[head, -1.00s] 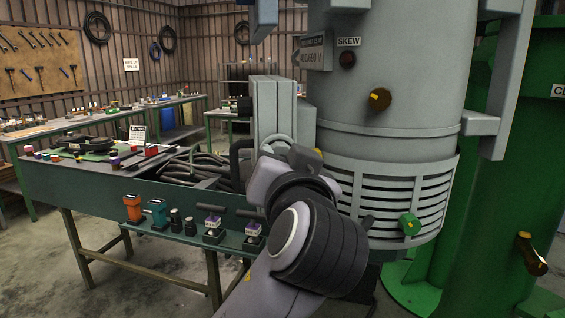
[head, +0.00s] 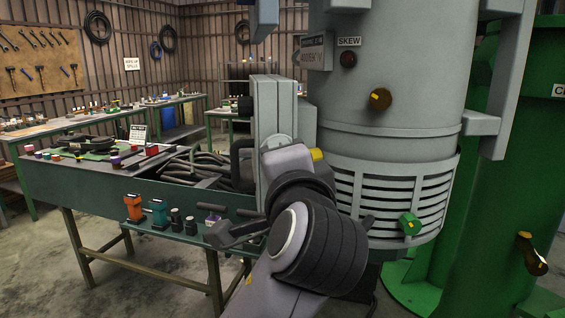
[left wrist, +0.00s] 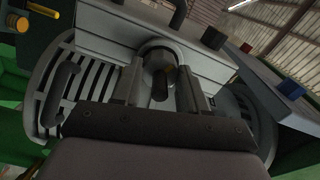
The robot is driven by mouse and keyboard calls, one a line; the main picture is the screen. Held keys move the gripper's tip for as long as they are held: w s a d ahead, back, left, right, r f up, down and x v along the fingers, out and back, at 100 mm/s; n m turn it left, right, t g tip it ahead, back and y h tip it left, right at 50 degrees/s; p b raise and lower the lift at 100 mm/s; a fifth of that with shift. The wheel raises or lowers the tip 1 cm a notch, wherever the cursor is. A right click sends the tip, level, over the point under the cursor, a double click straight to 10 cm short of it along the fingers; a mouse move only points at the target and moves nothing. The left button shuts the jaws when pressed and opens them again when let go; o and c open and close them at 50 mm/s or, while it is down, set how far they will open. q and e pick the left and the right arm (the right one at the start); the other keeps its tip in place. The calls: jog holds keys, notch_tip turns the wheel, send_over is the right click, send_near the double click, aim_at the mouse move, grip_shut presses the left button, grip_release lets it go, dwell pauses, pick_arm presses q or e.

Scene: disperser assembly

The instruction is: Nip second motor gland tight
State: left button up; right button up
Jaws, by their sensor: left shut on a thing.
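My left gripper (left wrist: 159,88) has its two fingers on either side of a round grey gland (left wrist: 157,57) in the left wrist view. It is shut on the gland, which sits on the face of a grey box with a dark opening at its middle. In the head view my left wrist (head: 290,185) is up against the grey terminal box (head: 268,115) on the side of the motor (head: 385,150). The fingertips and the gland are hidden there behind my wrist. My right gripper is in neither view.
A green bench (head: 150,212) stands left of the motor, with cables, orange and teal tools (head: 133,207) and small dark parts along its front. The motor has a slatted cowl with a green knob (head: 410,223). A green vessel (head: 510,200) stands at the right.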

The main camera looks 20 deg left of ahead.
pick_arm(q)
jog(key=m, duration=0.6)
jog(key=shift+m, duration=0.3)
dwell(0.4)
jog(key=o, duration=1.1)
jog(key=shift+c, duration=0.2)
jog(key=b+v, duration=0.1)
jog(key=v, duration=0.6)
